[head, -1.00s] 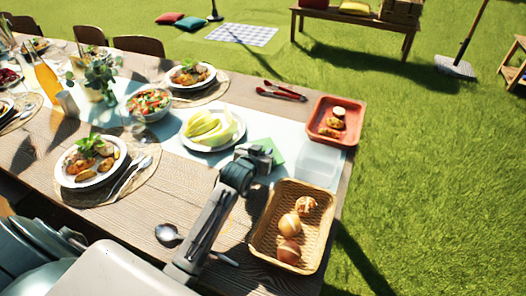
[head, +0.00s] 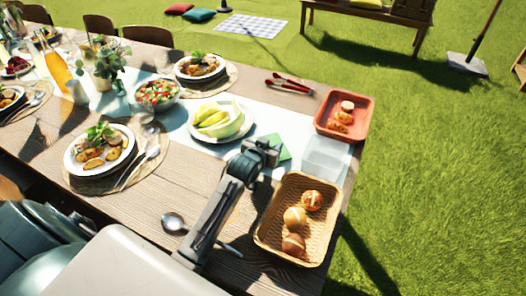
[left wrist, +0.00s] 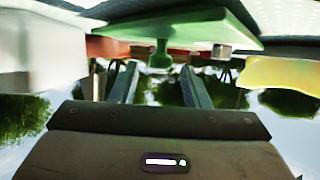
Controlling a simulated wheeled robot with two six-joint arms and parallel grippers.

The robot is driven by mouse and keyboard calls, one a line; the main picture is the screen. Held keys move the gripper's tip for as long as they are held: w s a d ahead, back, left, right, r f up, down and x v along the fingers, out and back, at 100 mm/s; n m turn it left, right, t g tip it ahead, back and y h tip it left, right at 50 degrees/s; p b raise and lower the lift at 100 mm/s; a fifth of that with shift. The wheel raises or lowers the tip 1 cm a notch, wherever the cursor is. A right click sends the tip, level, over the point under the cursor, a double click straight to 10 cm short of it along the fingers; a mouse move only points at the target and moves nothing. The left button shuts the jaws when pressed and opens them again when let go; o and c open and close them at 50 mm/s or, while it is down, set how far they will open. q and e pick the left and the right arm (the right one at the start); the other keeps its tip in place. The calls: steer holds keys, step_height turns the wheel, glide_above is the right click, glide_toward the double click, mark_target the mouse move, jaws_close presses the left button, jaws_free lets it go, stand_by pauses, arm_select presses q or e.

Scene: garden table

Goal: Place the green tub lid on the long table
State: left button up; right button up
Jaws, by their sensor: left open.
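The green tub lid (head: 284,152) lies on the pale runner of the long table (head: 190,178), partly hidden behind my left gripper (head: 268,150). The left wrist view is upside down and shows the lid (left wrist: 190,30) as a flat green square with a knob (left wrist: 160,59). In that view my left gripper (left wrist: 158,85) is open, its two fingers on either side of the knob's line, with the knob just beyond the tips. I cannot tell whether they touch it. My right gripper is not in view.
A clear tub (head: 326,160) stands right of the lid, with a red tray (head: 361,128) behind it. A wicker basket of rolls (head: 268,238) is in front. A plate of melon (head: 241,128) is close on the left. Red tongs (head: 290,84) lie farther back.

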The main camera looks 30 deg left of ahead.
arm_select(q)
steer(key=v, duration=1.2)
steer(key=shift+b, duration=0.35)
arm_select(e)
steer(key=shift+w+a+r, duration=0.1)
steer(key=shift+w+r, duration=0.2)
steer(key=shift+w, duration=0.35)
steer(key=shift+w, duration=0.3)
